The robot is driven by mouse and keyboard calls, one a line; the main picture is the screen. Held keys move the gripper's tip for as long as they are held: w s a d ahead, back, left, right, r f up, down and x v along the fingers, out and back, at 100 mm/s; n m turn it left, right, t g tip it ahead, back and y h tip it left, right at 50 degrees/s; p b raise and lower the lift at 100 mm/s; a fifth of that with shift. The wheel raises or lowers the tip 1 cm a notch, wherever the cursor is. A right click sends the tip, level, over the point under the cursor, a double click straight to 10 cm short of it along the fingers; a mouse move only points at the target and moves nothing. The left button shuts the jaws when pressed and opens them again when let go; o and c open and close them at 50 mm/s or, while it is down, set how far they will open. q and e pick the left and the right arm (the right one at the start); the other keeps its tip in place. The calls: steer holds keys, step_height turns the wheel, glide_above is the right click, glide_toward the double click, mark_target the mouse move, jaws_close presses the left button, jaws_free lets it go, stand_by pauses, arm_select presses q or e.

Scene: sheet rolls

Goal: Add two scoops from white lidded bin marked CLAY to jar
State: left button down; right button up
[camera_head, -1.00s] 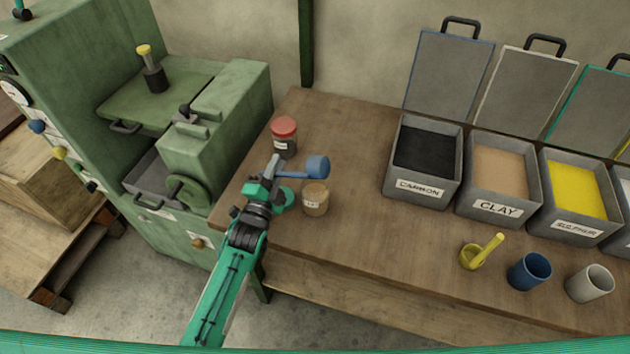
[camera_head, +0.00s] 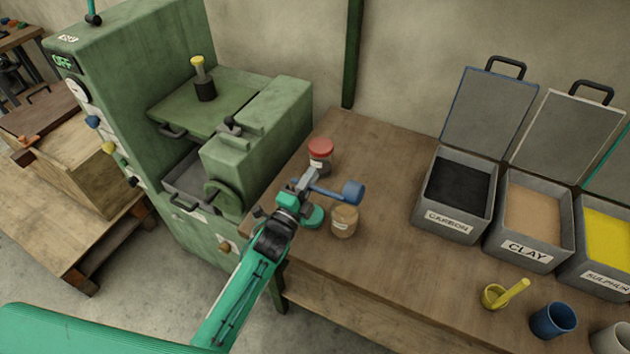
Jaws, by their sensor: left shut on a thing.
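My left gripper (camera_head: 298,187) is shut on the handle of a blue scoop (camera_head: 353,193). It holds the scoop above the table, over or just behind a small jar (camera_head: 344,221) with tan contents and a pale label. Whether the scoop holds anything cannot be made out. The bin marked CLAY (camera_head: 525,255) stands at the right with tan material inside. Its white-edged lid (camera_head: 567,132) is raised against the wall. A second jar with a red lid (camera_head: 320,147) stands behind the gripper. My right gripper is not in view.
The CARBON bin (camera_head: 448,223) and yellow-filled SULPHUR bin (camera_head: 600,281) flank the CLAY bin. A yellow cup with a yellow scoop (camera_head: 494,296) and a blue cup (camera_head: 553,321) stand in front. A green machine (camera_head: 255,140) is at the left. The middle of the wooden table (camera_head: 385,190) is clear.

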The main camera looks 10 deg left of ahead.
arm_select(q)
steer(key=s+d+r+m+g+h+p, duration=0.1)
steer(key=d+r+m+p, duration=0.3)
steer(key=m, duration=0.3)
steer(key=s+d+r+m+g+h+p, duration=0.1)
steer(key=s+d+r+m+p, duration=0.1)
steer(key=d+r+m+p, duration=0.2)
steer(key=s+d+r+m+g+h+p, duration=0.1)
steer(key=d+r+m+p, duration=0.3)
steer(key=m+p, duration=0.5)
steer(key=shift+s+r+m+g, duration=0.4)
steer(key=shift+r+m+g, duration=0.25)
steer(key=shift+m, duration=0.45)
steer(key=shift+a, duration=0.1)
